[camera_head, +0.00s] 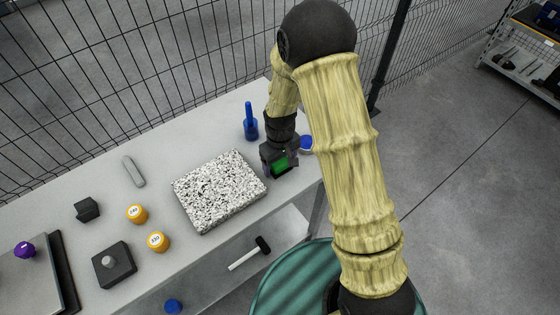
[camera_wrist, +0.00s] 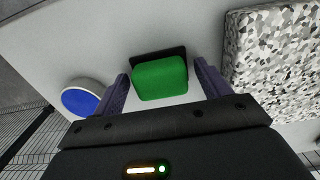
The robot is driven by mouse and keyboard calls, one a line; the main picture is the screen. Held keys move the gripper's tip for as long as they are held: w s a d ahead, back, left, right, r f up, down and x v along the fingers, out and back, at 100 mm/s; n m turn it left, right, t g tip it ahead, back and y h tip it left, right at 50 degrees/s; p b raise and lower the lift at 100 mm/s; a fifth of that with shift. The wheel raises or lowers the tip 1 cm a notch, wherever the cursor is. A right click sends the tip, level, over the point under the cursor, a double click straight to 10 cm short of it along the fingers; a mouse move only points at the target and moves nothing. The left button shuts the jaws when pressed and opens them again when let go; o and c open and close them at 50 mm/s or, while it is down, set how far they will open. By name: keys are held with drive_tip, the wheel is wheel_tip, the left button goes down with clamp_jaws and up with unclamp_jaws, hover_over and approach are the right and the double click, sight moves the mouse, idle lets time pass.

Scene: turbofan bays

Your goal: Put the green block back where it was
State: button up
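The green block (camera_wrist: 160,80) is at the right end of the table, and it also shows in the head view (camera_head: 280,166). A dark edge (camera_wrist: 155,57) lies along its far side in the wrist view; I cannot tell if it is a base or a shadow. My gripper (camera_wrist: 161,70) is above the table with one finger on each side of the block. Gaps show between the fingers and the block, so it is open. In the head view my gripper (camera_head: 279,155) partly hides the block.
A speckled slab (camera_head: 220,190) lies left of my gripper in the head view. A blue bottle-shaped thing (camera_head: 251,122) stands behind, and a round blue-topped thing (camera_wrist: 81,101) is close by. Yellow weights (camera_head: 137,213) and dark blocks (camera_head: 87,209) are farther left. A wire fence runs behind the table.

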sight(280, 161)
wheel_tip(280, 161, up, 12)
drive_tip(key=b, duration=0.2)
drive_tip(key=shift+r, duration=0.15)
idle(0.4)
idle(0.5)
drive_tip(key=s+d+r+m+t, duration=0.2)
drive_tip(key=s+d+m, duration=0.4)
drive_tip(key=s+d, duration=0.6)
drive_tip(key=shift+s+d+r+m+t, duration=0.2)
drive_tip(key=shift+d+r+m+t, duration=0.15)
drive_tip(key=shift+d+r, duration=0.3)
drive_tip(key=shift+d+f, duration=0.1)
drive_tip(key=shift+c, duration=0.5)
